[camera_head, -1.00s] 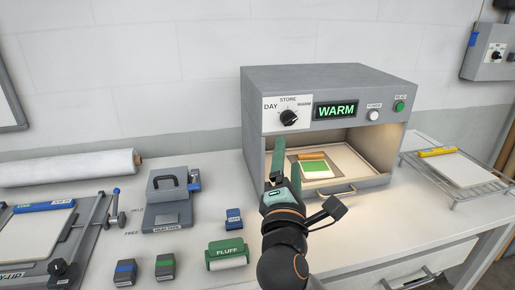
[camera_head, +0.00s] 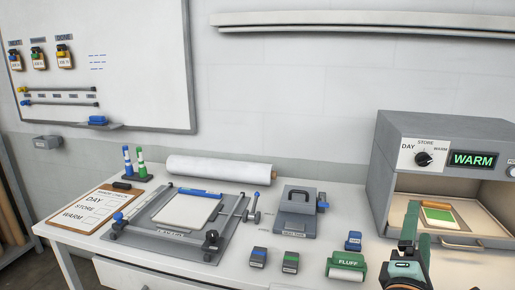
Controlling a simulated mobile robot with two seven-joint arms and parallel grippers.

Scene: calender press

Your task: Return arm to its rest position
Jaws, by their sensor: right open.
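My right gripper (camera_head: 412,236) is at the lower right, in front of the lit warming cabinet (camera_head: 382,165). It has green fingers, stands apart and looks empty. The cabinet display (camera_head: 473,159) reads WARM. Inside the open cabinet, a green and white piece with a tan strip (camera_head: 438,213) lies on a pale tray (camera_head: 478,226). The gripper partly hides the left side of the cabinet opening. My left gripper is not in the picture.
A green FLUFF roller (camera_head: 346,264), a small blue block (camera_head: 354,241) and a grey heat tool (camera_head: 295,213) stand left of the gripper. A flat press frame (camera_head: 150,243), clipboard (camera_head: 88,210) and white roll (camera_head: 219,169) occupy the table's left side. A whiteboard (camera_head: 130,60) hangs behind.

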